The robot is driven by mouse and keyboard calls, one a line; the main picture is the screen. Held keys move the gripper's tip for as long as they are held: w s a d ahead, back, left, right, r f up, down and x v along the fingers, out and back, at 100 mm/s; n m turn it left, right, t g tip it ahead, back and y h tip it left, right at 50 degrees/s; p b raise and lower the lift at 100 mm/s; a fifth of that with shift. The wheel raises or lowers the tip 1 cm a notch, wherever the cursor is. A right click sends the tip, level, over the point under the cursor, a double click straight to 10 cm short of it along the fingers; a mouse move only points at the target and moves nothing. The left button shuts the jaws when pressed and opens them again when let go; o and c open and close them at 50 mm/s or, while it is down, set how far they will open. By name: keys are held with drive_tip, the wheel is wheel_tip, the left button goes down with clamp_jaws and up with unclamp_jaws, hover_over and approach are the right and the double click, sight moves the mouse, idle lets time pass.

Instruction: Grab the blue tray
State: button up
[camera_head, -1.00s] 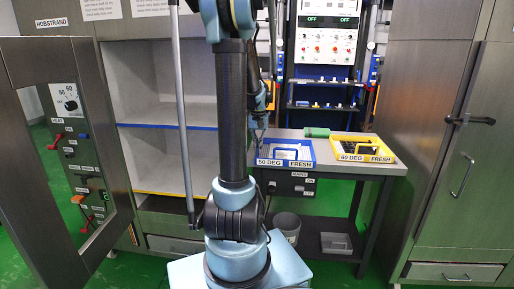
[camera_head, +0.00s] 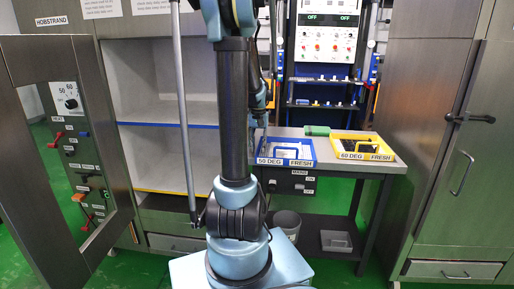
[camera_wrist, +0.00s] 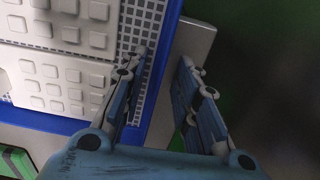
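The blue tray (camera_head: 314,153) sits on the grey bench, labelled 50 DEG FRESH, with a blue handle over pale contents. In the wrist view the tray's blue rim (camera_wrist: 48,122) runs along the bottom and right of a grid with raised pale squares. My gripper (camera_wrist: 163,58) is open and empty, with a clear gap between its fingers. Its left finger overlaps the tray's right rim in the picture, and its right finger lies beyond it. I cannot tell the height between them. In the head view my gripper (camera_head: 262,120) is at the tray's back left, partly hidden by my arm.
A yellow tray (camera_head: 392,155) labelled 60 DEG FRESH stands to the right on the bench (camera_head: 330,165). A green object (camera_head: 317,131) lies behind, between the trays. An open metal door (camera_head: 25,150) and shelves (camera_head: 165,100) are at left, a tall cabinet (camera_head: 455,200) at right.

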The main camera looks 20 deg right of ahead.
wheel_tip(320, 180, up, 12)
idle(0.6)
drive_tip(key=shift+f, duration=0.1)
